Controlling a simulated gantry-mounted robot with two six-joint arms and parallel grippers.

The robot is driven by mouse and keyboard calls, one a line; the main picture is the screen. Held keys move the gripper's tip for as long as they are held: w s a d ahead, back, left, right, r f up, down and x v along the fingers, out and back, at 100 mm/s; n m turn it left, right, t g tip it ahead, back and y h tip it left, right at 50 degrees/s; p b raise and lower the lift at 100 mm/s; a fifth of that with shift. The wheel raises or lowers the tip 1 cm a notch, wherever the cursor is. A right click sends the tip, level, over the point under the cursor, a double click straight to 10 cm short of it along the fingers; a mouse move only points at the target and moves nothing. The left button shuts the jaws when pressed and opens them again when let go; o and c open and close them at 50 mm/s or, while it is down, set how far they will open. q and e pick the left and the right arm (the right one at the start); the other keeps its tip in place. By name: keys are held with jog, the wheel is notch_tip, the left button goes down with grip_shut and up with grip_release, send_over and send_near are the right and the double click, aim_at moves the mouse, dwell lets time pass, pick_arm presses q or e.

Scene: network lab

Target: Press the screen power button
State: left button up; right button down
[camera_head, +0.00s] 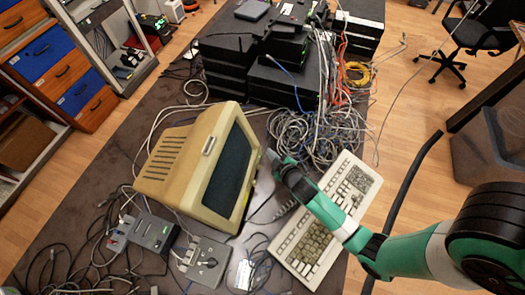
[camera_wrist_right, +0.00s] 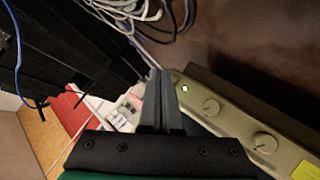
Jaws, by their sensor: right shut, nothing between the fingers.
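The screen is a beige CRT monitor (camera_head: 185,155) left of centre in the head view, with its dark display facing right. My right gripper (camera_head: 270,155) is beside the display's front side. In the right wrist view my right gripper (camera_wrist_right: 160,76) is shut and empty, its tips just left of the button. I cannot tell whether they touch the monitor. My left gripper is not in view.
A beige keyboard (camera_head: 312,235) lies under my right arm. Tangled cables (camera_head: 315,135) and stacked black network boxes (camera_head: 285,85) stand behind the gripper. Small grey boxes (camera_head: 205,262) sit in front of the monitor. A yellow label (camera_wrist_right: 306,170) is on the control strip.

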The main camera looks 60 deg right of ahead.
jog(key=s+d+r+p, duration=0.1)
jog(key=s+p, duration=0.4)
jog(key=shift+s+d+r+p, duration=0.2)
jog(key=shift+s+r+p, duration=0.1)
jog(key=shift+r, duration=0.05)
dwell(0.4)
